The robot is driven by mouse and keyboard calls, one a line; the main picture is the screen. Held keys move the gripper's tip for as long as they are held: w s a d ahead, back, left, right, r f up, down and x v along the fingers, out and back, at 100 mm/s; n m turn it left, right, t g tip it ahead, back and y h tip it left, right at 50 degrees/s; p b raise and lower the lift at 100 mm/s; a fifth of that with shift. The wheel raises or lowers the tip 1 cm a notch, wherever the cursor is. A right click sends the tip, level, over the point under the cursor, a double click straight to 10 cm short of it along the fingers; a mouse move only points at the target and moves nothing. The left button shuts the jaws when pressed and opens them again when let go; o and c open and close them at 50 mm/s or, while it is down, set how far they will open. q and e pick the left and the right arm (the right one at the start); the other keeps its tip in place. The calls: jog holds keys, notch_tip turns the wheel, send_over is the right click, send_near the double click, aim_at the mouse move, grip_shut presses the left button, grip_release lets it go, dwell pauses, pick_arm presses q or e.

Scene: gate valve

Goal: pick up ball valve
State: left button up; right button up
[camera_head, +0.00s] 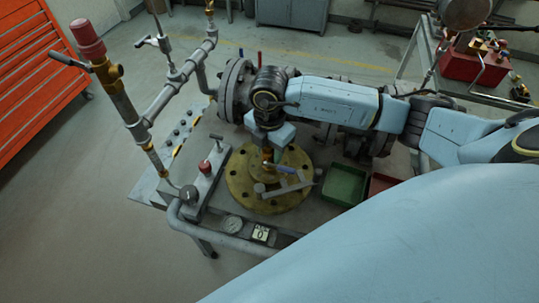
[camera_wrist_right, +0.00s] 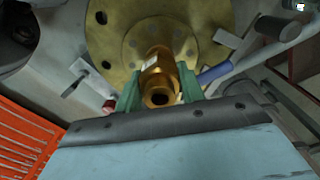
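The ball valve is a small brass fitting with a blue lever. In the right wrist view the brass valve (camera_wrist_right: 160,82) points its open threaded end at the camera, and its blue lever (camera_wrist_right: 215,73) reaches to the right. My right gripper (camera_wrist_right: 160,88) has its green fingers on both sides of the valve body, very close to it; I cannot tell whether they press on it. In the head view my right gripper (camera_head: 268,150) points down at the brass flange, over the valve (camera_head: 267,157), which it partly hides. My left gripper is out of view.
The round brass flange (camera_head: 240,185) lies on the grey worktable with grey tools on it. A green tray (camera_head: 344,185) and a red tray (camera_head: 381,183) are to its right. Pipework with a red-capped valve (camera_head: 87,38) rises on the left. A red drawer cabinet (camera_head: 35,75) stands beyond.

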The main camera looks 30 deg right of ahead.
grip_shut()
jog(key=shift+r, duration=0.15)
notch_tip(320, 180, up, 10)
jog(key=shift+f, duration=0.1)
jog(key=shift+r+p, duration=1.8)
jog(key=shift+r, duration=0.5)
